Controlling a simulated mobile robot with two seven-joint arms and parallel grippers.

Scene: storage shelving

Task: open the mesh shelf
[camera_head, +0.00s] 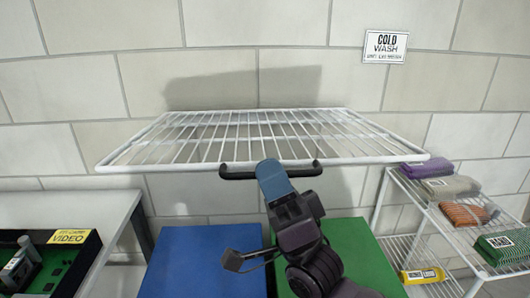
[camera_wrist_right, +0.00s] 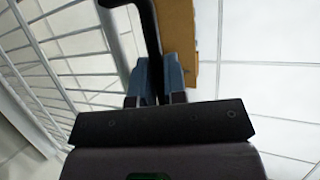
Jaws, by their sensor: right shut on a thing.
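The white mesh shelf (camera_head: 255,135) spans the middle of the head view, lying flat in front of the wall. A black handle (camera_head: 237,174) runs along its front edge. My right gripper (camera_head: 268,168) reaches up from below and is shut on the handle near its middle, its blue fingers covering part of it. In the right wrist view, the black handle (camera_wrist_right: 150,38) passes between the blue fingers of the right gripper (camera_wrist_right: 155,78), and the shelf's wires (camera_wrist_right: 65,50) show to the left. My left gripper is not in view.
A blue bin (camera_head: 200,262) and a green bin (camera_head: 370,255) stand below the shelf. A white rack with folded cloths (camera_head: 462,213) is at the right. A grey table (camera_head: 95,215) with a black tray (camera_head: 75,265) is at the left. A COLD WASH sign (camera_head: 385,47) hangs on the wall.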

